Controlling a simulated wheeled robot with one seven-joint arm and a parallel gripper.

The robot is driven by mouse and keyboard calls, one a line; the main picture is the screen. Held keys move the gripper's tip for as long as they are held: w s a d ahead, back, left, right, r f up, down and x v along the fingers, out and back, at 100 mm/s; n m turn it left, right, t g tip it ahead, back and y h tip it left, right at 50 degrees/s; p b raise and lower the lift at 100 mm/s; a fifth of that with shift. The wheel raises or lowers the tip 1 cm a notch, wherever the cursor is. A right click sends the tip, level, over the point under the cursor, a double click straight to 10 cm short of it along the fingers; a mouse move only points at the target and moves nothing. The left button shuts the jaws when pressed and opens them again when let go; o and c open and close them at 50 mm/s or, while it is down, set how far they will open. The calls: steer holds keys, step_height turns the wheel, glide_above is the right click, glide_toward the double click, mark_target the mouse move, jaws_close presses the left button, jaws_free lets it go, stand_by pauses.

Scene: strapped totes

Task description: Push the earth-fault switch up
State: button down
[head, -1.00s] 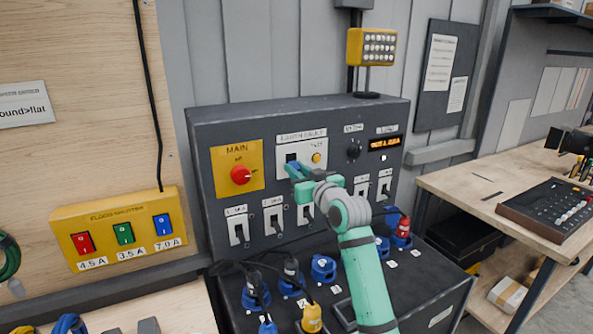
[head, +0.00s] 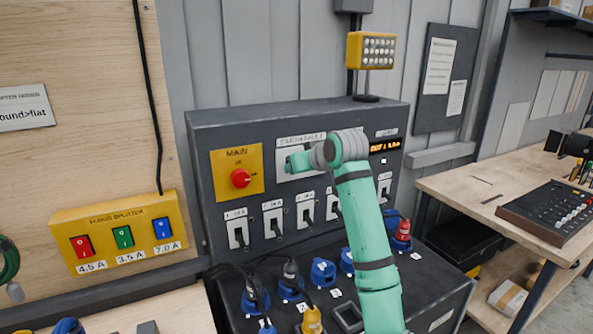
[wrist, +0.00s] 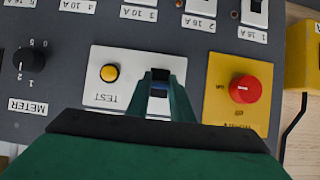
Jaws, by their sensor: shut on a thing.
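The earth-fault plate (wrist: 118,72) is white, with a yellow TEST button (wrist: 109,73) beside the earth-fault switch (wrist: 159,87). The wrist view shows the panel upside down. In the head view my gripper (head: 290,162) reaches in from the right and hides the switch and most of the plate (head: 312,177). I cannot tell whether the lever stands up or down.
A red MAIN knob (head: 240,178) on a yellow plate is left of the switch in the head view. A METER dial (wrist: 27,62) lies on the other side. Several breaker switches (head: 273,222) run below, above sockets and plugs (head: 323,270).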

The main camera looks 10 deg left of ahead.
steer(key=shift+a+r+g+h, duration=0.15)
steer(key=shift+r+g+h, duration=0.35)
steer(key=shift+g, duration=0.5)
steer(key=shift+f, duration=0.1)
steer(key=c, duration=1.6)
jaws_free()
steer(key=shift+w, duration=0.1)
steer(key=shift+o, duration=0.2)
steer(key=v, duration=1)
steer(key=shift+s+r, duration=0.25)
steer(key=shift+r, duration=0.05)
